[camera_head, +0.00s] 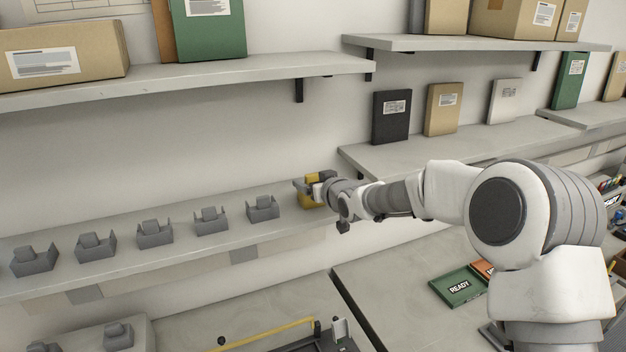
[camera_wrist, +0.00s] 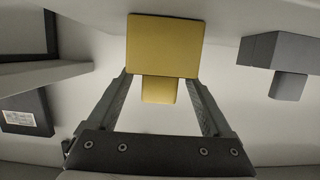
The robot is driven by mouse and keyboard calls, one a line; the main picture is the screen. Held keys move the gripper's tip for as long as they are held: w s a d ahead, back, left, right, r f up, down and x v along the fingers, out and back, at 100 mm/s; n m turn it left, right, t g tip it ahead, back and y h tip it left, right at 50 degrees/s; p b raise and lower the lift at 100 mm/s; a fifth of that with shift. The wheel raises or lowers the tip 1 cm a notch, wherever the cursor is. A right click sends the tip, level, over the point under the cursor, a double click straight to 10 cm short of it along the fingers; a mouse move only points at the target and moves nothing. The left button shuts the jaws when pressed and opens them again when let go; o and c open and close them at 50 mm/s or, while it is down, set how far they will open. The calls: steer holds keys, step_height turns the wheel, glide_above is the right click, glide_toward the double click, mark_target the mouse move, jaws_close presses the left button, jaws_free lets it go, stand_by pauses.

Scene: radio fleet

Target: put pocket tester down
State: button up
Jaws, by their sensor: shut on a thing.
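The pocket tester is a yellow block (camera_wrist: 165,45) with a smaller yellow part on its near side in the wrist view. My gripper (camera_wrist: 160,80) has its two fingers on either side of it and is shut on it. In the head view the yellow tester (camera_head: 309,192) is at the right end of the lower left shelf (camera_head: 110,282), partly hidden by my gripper (camera_head: 312,187). I cannot tell whether it touches the shelf.
Several grey cradles stand in a row on that shelf; the nearest (camera_head: 263,208) is just left of the tester. It shows in the wrist view too (camera_wrist: 283,52). A shelf with binders (camera_head: 391,117) is at right. A green READY tray (camera_head: 458,286) lies on the bench below.

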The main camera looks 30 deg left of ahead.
steer(key=shift+f, duration=0.1)
steer(key=o, duration=1.3)
steer(key=shift+o, duration=0.2)
steer(key=shift+d+r, duration=0.1)
steer(key=shift+r, duration=0.1)
steer(key=b+v, duration=0.2)
steer(key=v, duration=1)
steer(key=shift+b, duration=0.3)
